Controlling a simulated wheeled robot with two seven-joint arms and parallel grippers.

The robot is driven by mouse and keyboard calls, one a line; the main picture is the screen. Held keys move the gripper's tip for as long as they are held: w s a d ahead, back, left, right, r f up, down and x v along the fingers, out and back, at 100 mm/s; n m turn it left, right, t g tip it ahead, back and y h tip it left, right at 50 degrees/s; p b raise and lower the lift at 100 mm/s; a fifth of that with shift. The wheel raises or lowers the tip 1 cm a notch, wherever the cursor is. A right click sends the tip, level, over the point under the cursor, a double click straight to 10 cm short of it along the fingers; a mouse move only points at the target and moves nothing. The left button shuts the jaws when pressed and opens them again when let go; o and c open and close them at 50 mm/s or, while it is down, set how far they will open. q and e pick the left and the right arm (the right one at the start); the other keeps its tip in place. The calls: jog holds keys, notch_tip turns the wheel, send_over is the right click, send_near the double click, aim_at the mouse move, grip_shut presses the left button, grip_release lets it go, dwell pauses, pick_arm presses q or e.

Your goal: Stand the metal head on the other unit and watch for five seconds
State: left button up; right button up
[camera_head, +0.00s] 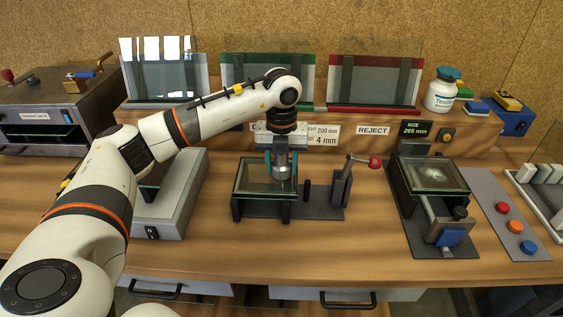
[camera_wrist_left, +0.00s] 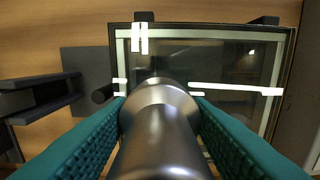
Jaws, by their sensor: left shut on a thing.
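My left gripper (camera_head: 281,160) has teal finger pads and is shut on the metal head (camera_head: 284,172), a shiny grey cylinder. In the left wrist view the metal head (camera_wrist_left: 160,130) sits between the two teal pads (camera_wrist_left: 158,125). It is upright over the right part of the middle unit's framed glass pane (camera_head: 252,178); whether it touches the glass I cannot tell. The other unit (camera_head: 440,175) at the right holds a dark-framed pane with a whitish, cracked-looking patch and has a blue clamp block (camera_head: 452,237). My right gripper is not in view.
A lever with a red knob (camera_head: 375,163) stands right of the middle unit. A grey box (camera_head: 172,200) is at its left. Behind are glass racks, one marked REJECT (camera_head: 374,131), and a white jar (camera_head: 442,92). A panel with coloured buttons (camera_head: 516,226) lies far right.

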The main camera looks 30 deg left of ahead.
pick_arm(q)
jog(key=shift+f, duration=0.15)
jog(key=o, duration=1.2)
jog(key=shift+r, duration=0.55)
notch_tip(320, 180, up, 10)
jog(key=shift+r+b, duration=0.1)
jog(key=shift+b, duration=0.3)
jog(key=shift+r, duration=0.55)
